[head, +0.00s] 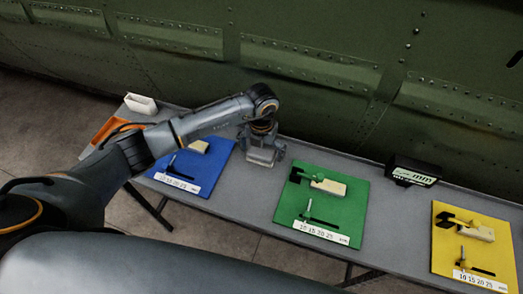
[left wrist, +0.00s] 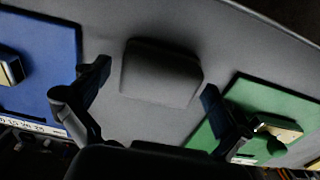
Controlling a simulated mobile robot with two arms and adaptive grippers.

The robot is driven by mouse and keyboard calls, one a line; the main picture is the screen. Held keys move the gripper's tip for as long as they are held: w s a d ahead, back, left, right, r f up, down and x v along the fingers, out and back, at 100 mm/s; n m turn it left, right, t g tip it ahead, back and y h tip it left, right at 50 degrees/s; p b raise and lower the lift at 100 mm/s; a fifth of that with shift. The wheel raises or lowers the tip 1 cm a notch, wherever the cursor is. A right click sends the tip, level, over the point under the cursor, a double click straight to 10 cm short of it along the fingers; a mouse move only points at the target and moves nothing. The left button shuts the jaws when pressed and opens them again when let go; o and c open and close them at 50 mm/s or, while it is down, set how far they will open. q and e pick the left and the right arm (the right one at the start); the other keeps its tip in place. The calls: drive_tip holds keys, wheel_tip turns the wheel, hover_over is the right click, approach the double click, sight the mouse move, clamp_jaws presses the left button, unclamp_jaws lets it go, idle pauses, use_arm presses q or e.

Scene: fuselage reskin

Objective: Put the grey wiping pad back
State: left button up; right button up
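The grey wiping pad (left wrist: 160,74) shows in the left wrist view as a dark grey block with rounded corners, on the grey table between the blue and green boards. The gripper is open and empty. My right gripper is not in view.
A blue board (head: 212,168), a green board (head: 343,218) and a yellow board (head: 447,250) with small parts lie on the grey table (head: 255,190). A black display box (head: 412,171), a white holder (head: 140,103) and an orange item (head: 108,130) stand there. The green fuselage wall (head: 330,75) rises behind.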

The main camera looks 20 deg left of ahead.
sight(262, 151)
use_arm(q)
drive_tip(key=shift+r, duration=0.3)
drive_tip(key=shift+w+r, duration=0.1)
drive_tip(key=shift+r, duration=0.25)
wheel_tip(262, 151, up, 11)
drive_tip(key=b, duration=0.3)
drive_tip(key=shift+b, duration=0.3)
